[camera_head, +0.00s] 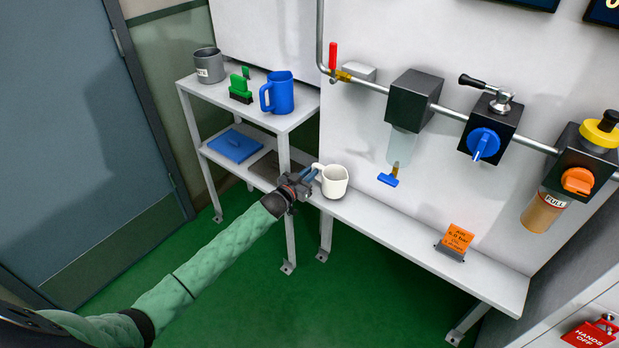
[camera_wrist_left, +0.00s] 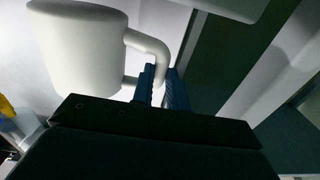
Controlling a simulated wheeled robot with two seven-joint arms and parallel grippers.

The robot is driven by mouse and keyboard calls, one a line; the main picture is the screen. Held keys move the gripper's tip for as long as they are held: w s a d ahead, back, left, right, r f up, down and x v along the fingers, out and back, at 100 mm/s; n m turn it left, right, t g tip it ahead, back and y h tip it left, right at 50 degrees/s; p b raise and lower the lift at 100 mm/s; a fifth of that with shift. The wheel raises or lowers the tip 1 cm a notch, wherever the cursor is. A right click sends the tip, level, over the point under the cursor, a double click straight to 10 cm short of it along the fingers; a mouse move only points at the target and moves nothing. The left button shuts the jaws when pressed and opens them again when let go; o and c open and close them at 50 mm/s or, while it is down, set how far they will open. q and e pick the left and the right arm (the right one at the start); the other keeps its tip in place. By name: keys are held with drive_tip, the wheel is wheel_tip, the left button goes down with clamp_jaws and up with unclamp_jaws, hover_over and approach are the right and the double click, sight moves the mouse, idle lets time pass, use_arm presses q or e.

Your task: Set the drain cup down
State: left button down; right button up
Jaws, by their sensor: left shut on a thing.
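The white drain cup (camera_head: 335,181) is at the left end of the low bench (camera_head: 410,240) in the head view. I cannot tell whether its base touches the bench top. My left gripper (camera_head: 314,174) comes in from the left and is shut on the cup's handle. In the left wrist view, the blue fingers (camera_wrist_left: 165,88) close around the cup's handle (camera_wrist_left: 155,48). My right gripper is not in view.
The filter bowl (camera_head: 401,147) hangs above the bench. An orange sign (camera_head: 457,240) stands farther right. The bench middle is clear.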

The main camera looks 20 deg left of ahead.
use_arm(q)
drive_tip(key=shift+f, duration=0.95)
drive_tip(key=shift+f, duration=0.15)
drive_tip(key=c, duration=1.4)
unclamp_jaws()
